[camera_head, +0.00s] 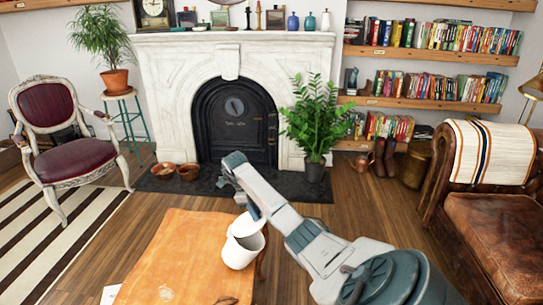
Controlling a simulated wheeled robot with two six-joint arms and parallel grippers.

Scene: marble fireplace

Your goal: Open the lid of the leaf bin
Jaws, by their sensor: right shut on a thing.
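The leaf bin (239,256) is a small white cylinder on the wooden table, near its right edge. Its white lid (243,226) shows at the top, tilted up at the back of the bin, with the bin's rim and opening in front of it. My right arm comes in from the lower right. My right gripper (251,210) is above the bin at the lid's upper edge, shut on the lid; its fingertips are small and partly hidden. My left gripper is out of view.
The orange-brown wooden table (170,255) has bare room left of the bin. A potted plant (314,125) and a black fireplace door (236,120) stand beyond. A red chair (67,135) is at left, a leather sofa (490,230) at right.

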